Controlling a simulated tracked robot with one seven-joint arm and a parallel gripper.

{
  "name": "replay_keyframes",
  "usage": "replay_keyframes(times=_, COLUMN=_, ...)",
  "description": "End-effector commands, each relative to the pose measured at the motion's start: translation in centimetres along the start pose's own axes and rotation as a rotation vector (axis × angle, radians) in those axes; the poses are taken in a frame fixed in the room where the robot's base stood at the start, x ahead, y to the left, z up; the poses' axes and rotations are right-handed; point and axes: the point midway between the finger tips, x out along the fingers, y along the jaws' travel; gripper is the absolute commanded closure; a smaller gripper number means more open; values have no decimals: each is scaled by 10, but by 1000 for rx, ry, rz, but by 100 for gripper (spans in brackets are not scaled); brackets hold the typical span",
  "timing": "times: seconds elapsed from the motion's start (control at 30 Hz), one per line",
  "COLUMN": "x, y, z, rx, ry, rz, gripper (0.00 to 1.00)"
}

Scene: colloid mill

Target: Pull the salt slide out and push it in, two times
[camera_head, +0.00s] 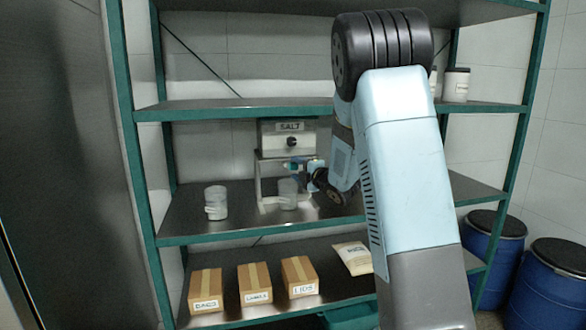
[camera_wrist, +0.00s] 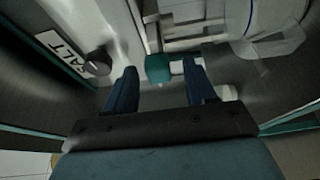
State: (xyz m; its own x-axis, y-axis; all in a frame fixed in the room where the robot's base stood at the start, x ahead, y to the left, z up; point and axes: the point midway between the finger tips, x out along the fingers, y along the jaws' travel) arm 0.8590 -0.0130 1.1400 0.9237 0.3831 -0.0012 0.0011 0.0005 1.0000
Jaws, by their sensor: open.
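The salt dispenser (camera_head: 287,137) is a pale box labelled SALT with a dark knob (camera_head: 292,143), standing on the middle shelf. Its label also shows in the wrist view (camera_wrist: 62,52). A small teal block (camera_wrist: 158,68), apparently the salt slide's handle, lies between and just beyond my fingertips in the wrist view. My gripper (camera_wrist: 160,85) is open, one finger to each side of the block, with gaps visible. In the head view my gripper (camera_head: 306,166) is small at the dispenser's lower right. How far the slide is out cannot be told.
A clear cup (camera_head: 288,192) stands under the dispenser; another labelled cup (camera_head: 216,203) stands to the left. Boxes (camera_head: 254,283) and a packet (camera_head: 353,258) lie on the lower shelf. The upper shelf (camera_head: 240,108) is above the dispenser. Blue drums (camera_head: 551,285) stand at right.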

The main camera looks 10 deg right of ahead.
Motion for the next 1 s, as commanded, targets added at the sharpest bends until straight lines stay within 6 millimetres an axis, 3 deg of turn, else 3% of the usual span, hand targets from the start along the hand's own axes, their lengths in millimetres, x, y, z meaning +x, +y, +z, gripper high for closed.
replay_keyframes(times=0.2, x=22, y=0, z=0, rx=0, ry=0, rz=0, gripper=45)
replay_keyframes(times=0.6, x=26, y=0, z=0, rx=1, ry=0, rz=0, gripper=46)
replay_keyframes(times=1.0, x=26, y=0, z=0, rx=1, ry=0, rz=-1, gripper=84)
